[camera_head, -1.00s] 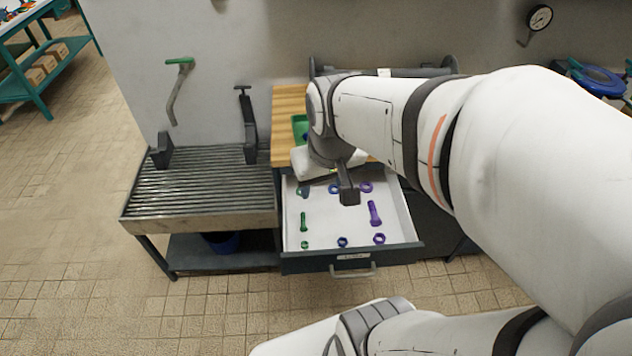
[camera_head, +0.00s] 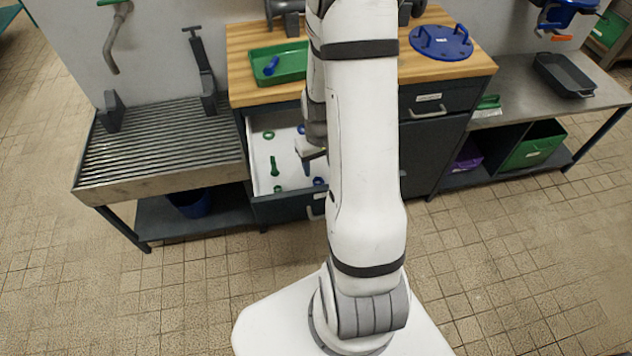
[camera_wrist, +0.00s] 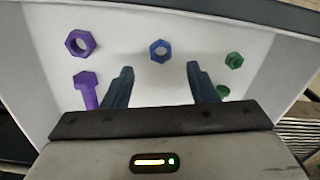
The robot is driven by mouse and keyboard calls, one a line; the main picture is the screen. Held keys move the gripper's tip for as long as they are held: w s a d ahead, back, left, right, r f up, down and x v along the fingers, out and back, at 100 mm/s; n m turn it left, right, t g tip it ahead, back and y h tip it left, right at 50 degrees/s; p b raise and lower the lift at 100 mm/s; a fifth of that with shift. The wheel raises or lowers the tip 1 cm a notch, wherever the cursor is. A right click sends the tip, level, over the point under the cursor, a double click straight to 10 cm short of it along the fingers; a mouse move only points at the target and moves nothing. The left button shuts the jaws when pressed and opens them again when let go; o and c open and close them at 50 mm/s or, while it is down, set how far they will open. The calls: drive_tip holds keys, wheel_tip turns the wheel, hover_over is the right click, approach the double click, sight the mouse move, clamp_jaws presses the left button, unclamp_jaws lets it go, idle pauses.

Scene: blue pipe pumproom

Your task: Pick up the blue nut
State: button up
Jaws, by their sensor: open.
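The blue nut (camera_wrist: 160,50) lies on the pale drawer floor, near the drawer's front. In the wrist view it is centred between my two fingers and just beyond their tips, untouched. In the head view the blue nut (camera_head: 318,181) shows at the left edge of my arm. My gripper (camera_wrist: 160,70) is open and empty, its fingers on either side of the nut's line. In the head view my arm hides the right part of the drawer and much of my gripper.
In the wrist view a purple nut (camera_wrist: 80,42) and purple bolt (camera_wrist: 87,89) lie left; a green nut (camera_wrist: 234,60) and green bolt (camera_wrist: 222,92) lie right. The drawer's front wall (camera_wrist: 225,15) is close beyond. A green tray (camera_head: 288,64) sits on the worktop above.

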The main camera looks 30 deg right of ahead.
sight(318, 180)
drive_tip(key=shift+w+f, duration=0.1)
drive_tip(key=shift+f, duration=2.95)
drive_tip(key=shift+c, duration=0.3)
drive_tip(key=c, duration=1)
